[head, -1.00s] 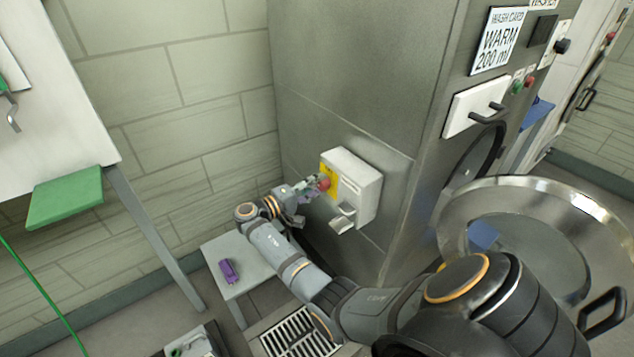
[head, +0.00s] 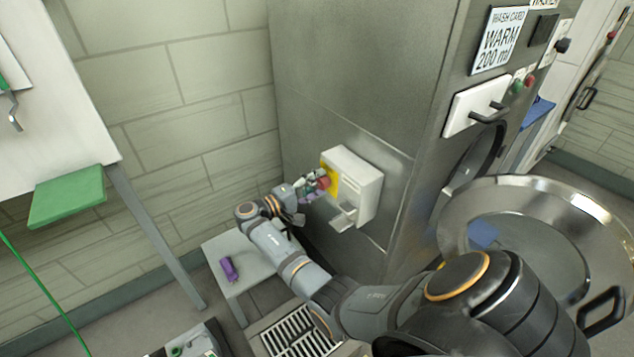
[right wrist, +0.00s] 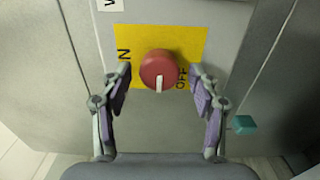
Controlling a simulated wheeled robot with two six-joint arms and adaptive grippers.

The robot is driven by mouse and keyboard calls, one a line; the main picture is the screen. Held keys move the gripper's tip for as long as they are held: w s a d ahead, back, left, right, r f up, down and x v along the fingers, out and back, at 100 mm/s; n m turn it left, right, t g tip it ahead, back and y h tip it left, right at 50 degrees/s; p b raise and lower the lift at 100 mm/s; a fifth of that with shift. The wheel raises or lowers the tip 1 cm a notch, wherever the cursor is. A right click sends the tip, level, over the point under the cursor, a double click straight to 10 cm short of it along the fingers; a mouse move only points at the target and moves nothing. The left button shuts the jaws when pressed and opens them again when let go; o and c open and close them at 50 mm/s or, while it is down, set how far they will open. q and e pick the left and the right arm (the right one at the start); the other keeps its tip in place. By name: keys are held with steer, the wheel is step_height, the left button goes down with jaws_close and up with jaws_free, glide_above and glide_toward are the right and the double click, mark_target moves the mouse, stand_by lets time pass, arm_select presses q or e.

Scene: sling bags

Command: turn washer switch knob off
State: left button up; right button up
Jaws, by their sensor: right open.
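The red switch knob (right wrist: 160,70) sits on a yellow plate (right wrist: 188,42) in the right wrist view, with "N" at its left and "OF" at its right partly visible. In the head view the knob (head: 323,182) is on the side of the white switch box (head: 358,178) on the washer's metal side. My right gripper (right wrist: 160,92) is open, its two purple-padded fingers on either side of the knob with gaps between. In the head view the right gripper (head: 312,186) is at the knob. My left gripper is not seen.
The washer's round door (head: 545,235) stands open at the right. A small grey table (head: 240,258) with a purple object (head: 229,269) is below my arm. A floor grate (head: 297,335) lies beneath. A teal block (right wrist: 243,125) shows right of the fingers.

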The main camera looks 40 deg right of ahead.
steer(key=shift+a, duration=0.25)
steer(key=w+a, duration=0.1)
steer(key=a, duration=1)
steer(key=shift+w+a, duration=0.2)
steer(key=shift+a, duration=0.05)
